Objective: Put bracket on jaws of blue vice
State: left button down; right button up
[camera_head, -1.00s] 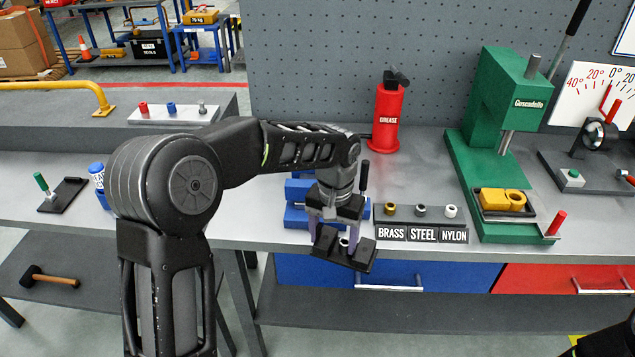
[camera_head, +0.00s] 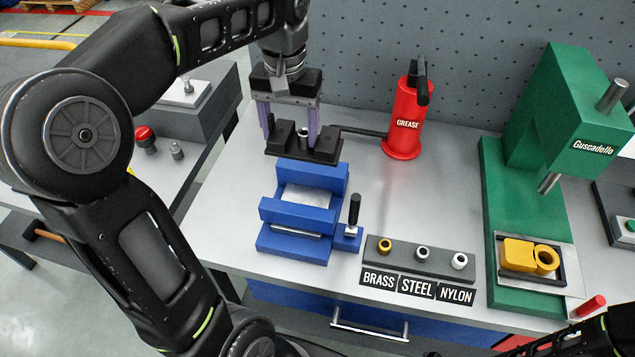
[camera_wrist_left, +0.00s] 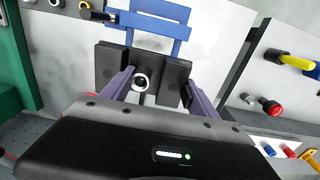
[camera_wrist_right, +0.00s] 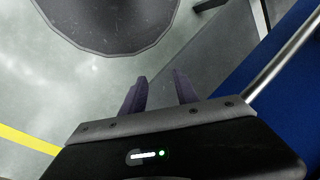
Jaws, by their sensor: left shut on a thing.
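The bracket (camera_head: 303,146) is a black plate with raised blocks and a pale-rimmed ring between them. My left gripper (camera_head: 290,128) is shut on it, purple fingers at its sides. The bracket also shows in the left wrist view (camera_wrist_left: 113,68). The blue vice (camera_head: 290,243) stands on the bench with a pale gap between its jaws (camera_head: 284,212) and a black handle at right. In the head view the bracket is just beyond the vice's far jaw; its height above the bench is hard to tell. My right gripper (camera_wrist_right: 160,90) is open and empty over the floor.
A rack (camera_head: 400,260) with brass, steel and nylon bushings is right of the vice. A red grease can (camera_head: 407,115) stands behind, its dark spout pointing toward the bracket. A green press (camera_head: 510,200) with a yellow part (camera_head: 518,255) is at right. Bench between is clear.

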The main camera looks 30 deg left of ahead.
aim_at(290, 147)
pick_arm(q)
jog(key=shift+s+r, duration=0.1)
jog(key=shift+s, duration=0.15)
jog(key=shift+w+f, duration=0.1)
jog(key=shift+f, duration=0.2)
notch_tip(290, 147, down, 6)
jog(key=shift+r+p, duration=0.1)
jog(key=shift+p, duration=0.35)
notch_tip(290, 147, down, 4)
jog(key=shift+r+p, duration=0.15)
jog(key=shift+p, duration=0.15)
